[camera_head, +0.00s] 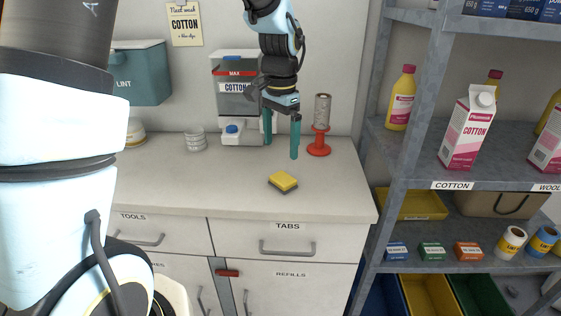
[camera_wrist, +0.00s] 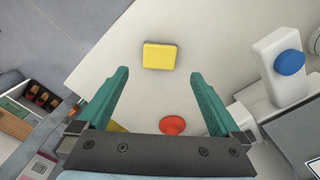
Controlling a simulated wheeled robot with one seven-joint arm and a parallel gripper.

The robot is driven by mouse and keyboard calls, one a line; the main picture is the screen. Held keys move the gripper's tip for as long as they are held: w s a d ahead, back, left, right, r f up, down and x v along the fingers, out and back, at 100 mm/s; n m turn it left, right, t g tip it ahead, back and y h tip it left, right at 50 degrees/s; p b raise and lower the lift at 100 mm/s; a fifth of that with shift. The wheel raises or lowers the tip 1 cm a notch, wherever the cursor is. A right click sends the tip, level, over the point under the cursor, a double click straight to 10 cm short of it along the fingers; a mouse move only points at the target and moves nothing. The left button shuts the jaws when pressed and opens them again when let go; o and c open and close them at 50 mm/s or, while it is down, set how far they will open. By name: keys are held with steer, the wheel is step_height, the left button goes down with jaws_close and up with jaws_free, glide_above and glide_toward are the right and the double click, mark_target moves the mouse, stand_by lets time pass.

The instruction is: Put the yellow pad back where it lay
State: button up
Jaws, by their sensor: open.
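The yellow pad (camera_head: 283,181) lies flat on the pale countertop (camera_head: 235,188), near its front edge and above the TABS drawer. A dark underside shows along its lower edge. In the wrist view the pad (camera_wrist: 159,56) lies beyond my fingertips, between their lines and apart from both. My gripper (camera_head: 281,142) is open and empty, above the counter and behind the pad in the head view. Its two teal fingers (camera_wrist: 158,76) are spread wide in the wrist view.
A metal shelf (camera_head: 455,178) with bottles and cartons rises at right. The counter's front left is clear.

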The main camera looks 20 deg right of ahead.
steer(key=shift+a+r, duration=0.1)
steer(key=shift+r, duration=0.7)
steer(key=s+a+f+n, duration=0.1)
steer(key=a+n, duration=0.5)
steer(key=a, duration=0.8)
steer(key=s+a+f+n+t, duration=0.1)
steer(key=a+n, duration=0.5)
steer(key=a, duration=0.9)
steer(key=shift+s+a+f+n+t, duration=0.15)
steer(key=shift+s+f+n+t, duration=0.3)
steer(key=shift+s, duration=0.45)
steer(key=shift+f, duration=0.1)
